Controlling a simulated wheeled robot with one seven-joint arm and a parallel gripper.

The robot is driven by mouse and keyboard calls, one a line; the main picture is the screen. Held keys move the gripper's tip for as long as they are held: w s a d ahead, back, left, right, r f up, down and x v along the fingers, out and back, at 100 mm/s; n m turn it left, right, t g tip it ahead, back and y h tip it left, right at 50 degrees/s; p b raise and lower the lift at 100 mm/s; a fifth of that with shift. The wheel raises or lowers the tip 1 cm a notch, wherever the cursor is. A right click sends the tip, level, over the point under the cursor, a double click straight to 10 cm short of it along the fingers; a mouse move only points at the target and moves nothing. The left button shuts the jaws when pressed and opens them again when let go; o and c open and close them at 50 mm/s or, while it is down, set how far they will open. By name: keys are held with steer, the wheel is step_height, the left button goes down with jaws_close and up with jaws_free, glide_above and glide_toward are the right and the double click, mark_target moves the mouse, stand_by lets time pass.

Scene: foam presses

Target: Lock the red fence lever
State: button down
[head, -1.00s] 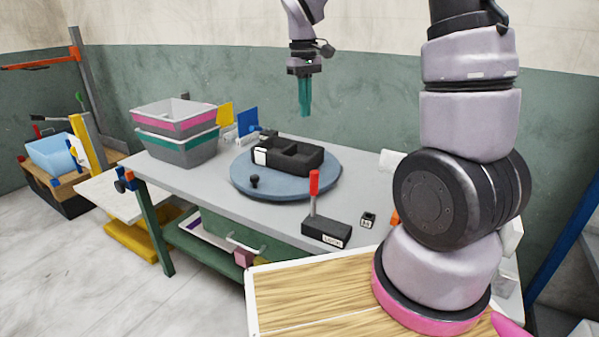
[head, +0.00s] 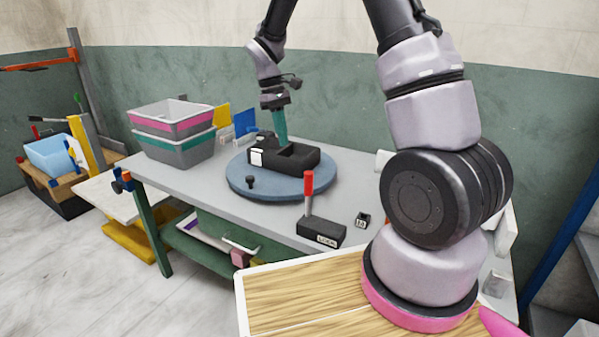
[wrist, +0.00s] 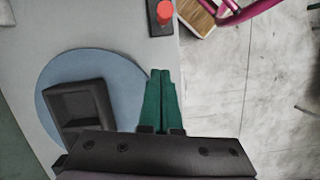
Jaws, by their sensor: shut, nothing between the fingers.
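The red lever (head: 308,183) stands upright on a black base (head: 322,233) with a "LOCK" label, at the front edge of the grey table. In the wrist view the red lever (wrist: 164,11) shows from above at the top, beyond the fingertips and apart from them. My gripper (head: 281,138) has green fingers, which are closed together and empty. In the head view it appears behind the black tray-like block on the blue disc. In the wrist view my gripper (wrist: 160,74) points toward the lever, right of the blue disc.
A blue round disc (head: 240,185) carries a black open block (head: 297,158). Stacked grey bins (head: 172,150) stand at the table's left, with yellow and blue panels (head: 244,122) behind. A small black cube (head: 362,220) sits right of the lever base.

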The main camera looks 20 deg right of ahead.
glide_toward(308, 194)
steer(key=w+a+f, duration=0.2)
steer(key=w+f, duration=0.3)
steer(key=shift+s+d+r, duration=0.15)
steer(key=shift+s+d, duration=0.35)
steer(key=shift+s, duration=0.25)
steer(key=shift+s+d+r, duration=0.15)
steer(key=shift+s+d, duration=0.4)
steer(key=shift+s, duration=0.2)
steer(key=shift+d, duration=0.1)
